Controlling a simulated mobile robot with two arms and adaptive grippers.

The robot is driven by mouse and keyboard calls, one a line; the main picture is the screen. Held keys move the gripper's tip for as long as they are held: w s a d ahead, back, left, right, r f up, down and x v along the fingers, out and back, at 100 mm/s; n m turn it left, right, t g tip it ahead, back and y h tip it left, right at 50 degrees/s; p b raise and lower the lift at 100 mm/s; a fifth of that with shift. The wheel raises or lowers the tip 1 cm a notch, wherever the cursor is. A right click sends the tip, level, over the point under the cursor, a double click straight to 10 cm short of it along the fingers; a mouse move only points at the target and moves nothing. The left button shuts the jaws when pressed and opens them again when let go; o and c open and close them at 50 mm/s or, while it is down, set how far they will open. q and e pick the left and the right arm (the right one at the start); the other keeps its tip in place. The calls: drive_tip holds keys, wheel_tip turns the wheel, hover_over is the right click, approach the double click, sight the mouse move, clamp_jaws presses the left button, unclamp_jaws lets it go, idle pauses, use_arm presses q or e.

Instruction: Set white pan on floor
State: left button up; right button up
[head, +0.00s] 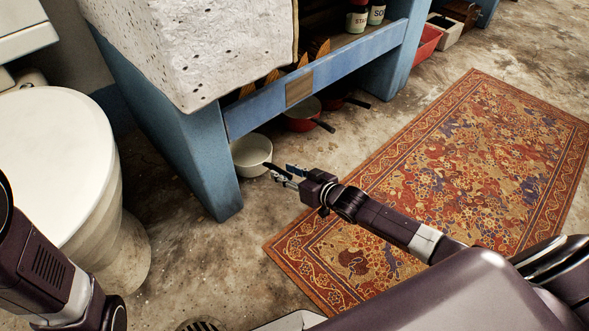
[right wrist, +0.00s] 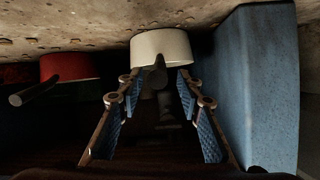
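The white pan (head: 250,152) stands on the floor below the blue frame of the washtrough, beside its front leg. In the right wrist view the white pan (right wrist: 163,45) is straight ahead, its dark handle (right wrist: 158,74) pointing toward me. My right gripper (head: 283,174) is low, in front of the pan at the handle. In the wrist view its fingers (right wrist: 155,80) are apart, one on each side of the handle; I see no clear contact. My left arm shows at the lower left, but its gripper is not visible.
Red pans (head: 301,116) stand farther back under the trough; one also shows in the wrist view (right wrist: 66,68). The blue leg (head: 215,165) is close to the white pan. A patterned rug (head: 440,180) lies to the right. A toilet (head: 55,160) stands left.

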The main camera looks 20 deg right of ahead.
drive_tip(key=p+v, duration=0.2)
drive_tip(key=v, duration=0.1)
drive_tip(key=shift+s+d+r, duration=0.1)
drive_tip(key=shift+s+r, duration=0.15)
drive_tip(key=shift+s, duration=0.05)
drive_tip(key=shift+s+d, duration=0.15)
drive_tip(key=shift+s, duration=0.25)
drive_tip(key=shift+s, duration=0.1)
